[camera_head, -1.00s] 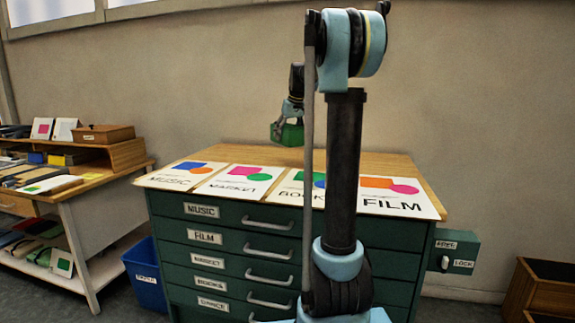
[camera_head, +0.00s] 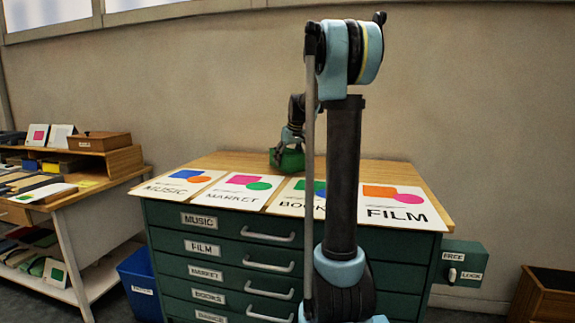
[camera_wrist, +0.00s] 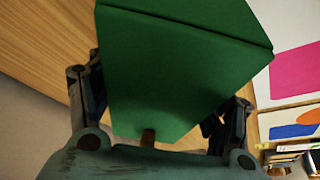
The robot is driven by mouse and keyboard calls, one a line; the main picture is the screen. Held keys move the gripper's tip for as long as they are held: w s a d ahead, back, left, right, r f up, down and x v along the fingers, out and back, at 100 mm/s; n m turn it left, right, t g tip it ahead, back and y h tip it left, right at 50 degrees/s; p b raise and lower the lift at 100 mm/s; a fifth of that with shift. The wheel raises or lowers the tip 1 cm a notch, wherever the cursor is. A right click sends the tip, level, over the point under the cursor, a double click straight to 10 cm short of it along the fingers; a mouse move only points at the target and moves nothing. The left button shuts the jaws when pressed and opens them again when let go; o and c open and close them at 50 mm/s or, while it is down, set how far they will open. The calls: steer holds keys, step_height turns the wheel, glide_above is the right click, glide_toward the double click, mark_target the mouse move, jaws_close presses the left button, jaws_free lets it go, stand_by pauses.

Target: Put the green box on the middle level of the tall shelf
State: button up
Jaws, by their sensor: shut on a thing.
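The green box (camera_head: 290,160) is held by my gripper (camera_head: 290,143) at the back of the wooden top of the green drawer cabinet (camera_head: 225,222). In the wrist view the green box (camera_wrist: 180,70) fills the middle, with the fingers of my gripper (camera_wrist: 160,105) on both sides of it. My gripper is shut on the box. The box appears at or just above the wooden top; I cannot tell whether it touches. No tall shelf with a middle level is clearly seen in these views.
Posters reading MUSIC (camera_head: 178,184), MARKET, BOOK and FILM (camera_head: 395,205) lie along the cabinet's front edge. A side table (camera_head: 100,181) with papers and boxes stands at left. A blue bin (camera_head: 142,283) is on the floor. A brown crate (camera_head: 545,295) stands at right.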

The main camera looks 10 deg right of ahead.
steer(key=shift+f, duration=0.75)
steer(key=o, duration=1.1)
